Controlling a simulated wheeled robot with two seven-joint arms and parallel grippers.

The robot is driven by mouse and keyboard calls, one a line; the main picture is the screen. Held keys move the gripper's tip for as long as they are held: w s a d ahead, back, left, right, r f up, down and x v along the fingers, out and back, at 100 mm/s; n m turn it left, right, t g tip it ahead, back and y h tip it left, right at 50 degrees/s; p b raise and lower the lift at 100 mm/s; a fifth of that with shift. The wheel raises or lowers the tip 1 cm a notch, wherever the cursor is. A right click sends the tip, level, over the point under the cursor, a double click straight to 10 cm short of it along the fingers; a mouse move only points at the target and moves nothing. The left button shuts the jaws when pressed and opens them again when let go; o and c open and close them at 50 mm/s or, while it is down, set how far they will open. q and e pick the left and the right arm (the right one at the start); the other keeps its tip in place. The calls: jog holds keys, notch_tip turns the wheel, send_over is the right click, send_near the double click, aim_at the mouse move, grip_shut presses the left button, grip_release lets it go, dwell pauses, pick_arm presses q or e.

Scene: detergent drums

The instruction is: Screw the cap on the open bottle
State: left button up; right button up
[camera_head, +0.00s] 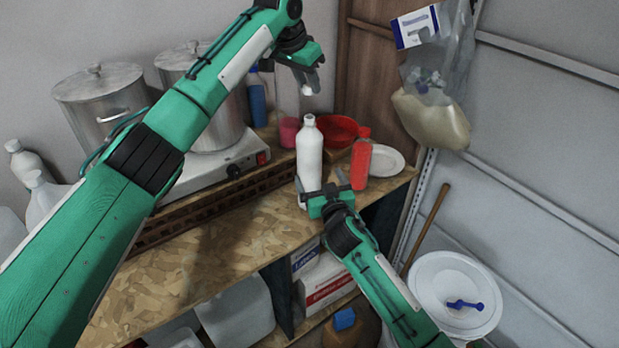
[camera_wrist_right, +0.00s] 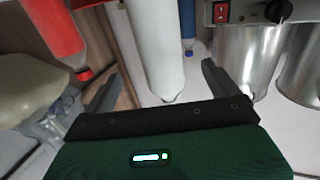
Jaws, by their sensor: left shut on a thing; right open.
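The white bottle (camera_head: 309,158) stands upright on the wooden bench, its narrow neck at the top; whether the neck is bare is too small to tell. My left gripper (camera_head: 309,86) is above the bottle, shut on a small white cap (camera_head: 307,92), apart from the neck. My right gripper (camera_head: 320,182) is open low at the bottle's near side, a finger towards each side of it. In the right wrist view the white bottle (camera_wrist_right: 157,45) shows between the open fingers (camera_wrist_right: 160,88); contact cannot be told.
A red bottle (camera_head: 361,165) stands close right of the white one, with a red bowl (camera_head: 338,130) and white plate (camera_head: 387,160) behind. A hotplate (camera_head: 215,160) with steel pots (camera_head: 105,105) is at left. A filled bag (camera_head: 432,115) hangs at right.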

jog(key=x, duration=1.1)
jog(key=shift+w+a, duration=0.1)
jog(key=shift+c, duration=0.4)
jog(key=c, duration=1.4)
pick_arm(q)
send_over(312, 117)
jog(key=s+a, duration=0.1)
jog(key=shift+s+a+f, duration=0.1)
jog(key=shift+f, duration=1.15)
jog(key=shift+s+a+f, duration=0.1)
jog(key=shift+f, duration=1.15)
jog(key=shift+d, duration=0.1)
jog(key=shift+f, duration=0.85)
pick_arm(e)
jog(key=shift+f, duration=0.1)
pick_arm(q)
jog(key=shift+f, duration=0.6)
